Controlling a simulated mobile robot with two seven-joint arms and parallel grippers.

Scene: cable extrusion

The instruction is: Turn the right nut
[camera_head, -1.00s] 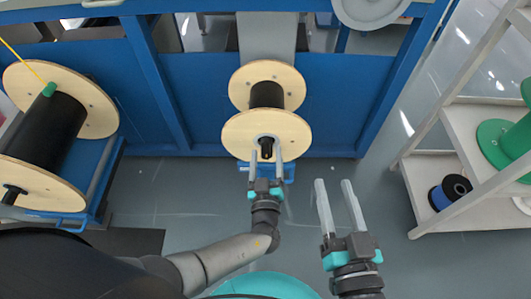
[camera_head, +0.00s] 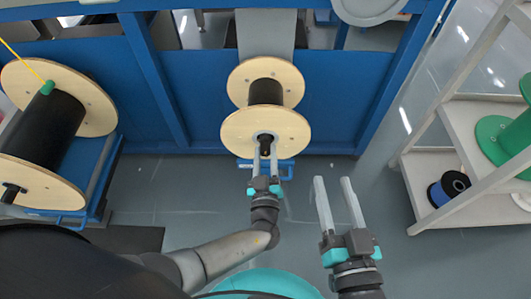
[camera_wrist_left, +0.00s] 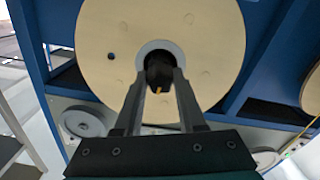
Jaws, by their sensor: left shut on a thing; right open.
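The nut (camera_wrist_left: 160,72) is a dark piece at the centre of the wooden spool (camera_head: 238,131) on the blue frame. It also shows in the head view (camera_head: 265,140), partly hidden by my fingers. My left gripper (camera_head: 266,160) has its two fingers shut on the nut, one on either side, as the left wrist view (camera_wrist_left: 160,95) shows. A small orange-yellow mark shows below the nut between the fingers. My right gripper (camera_head: 334,190) is open and empty, over the floor to the right of the left gripper.
A larger black-wound spool (camera_head: 70,115) with a yellow cable and a green piece stands at the left on a blue stand. A shelf (camera_head: 470,170) at the right holds a green spool (camera_head: 505,135) and a blue spool (camera_head: 449,190). The floor between is clear.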

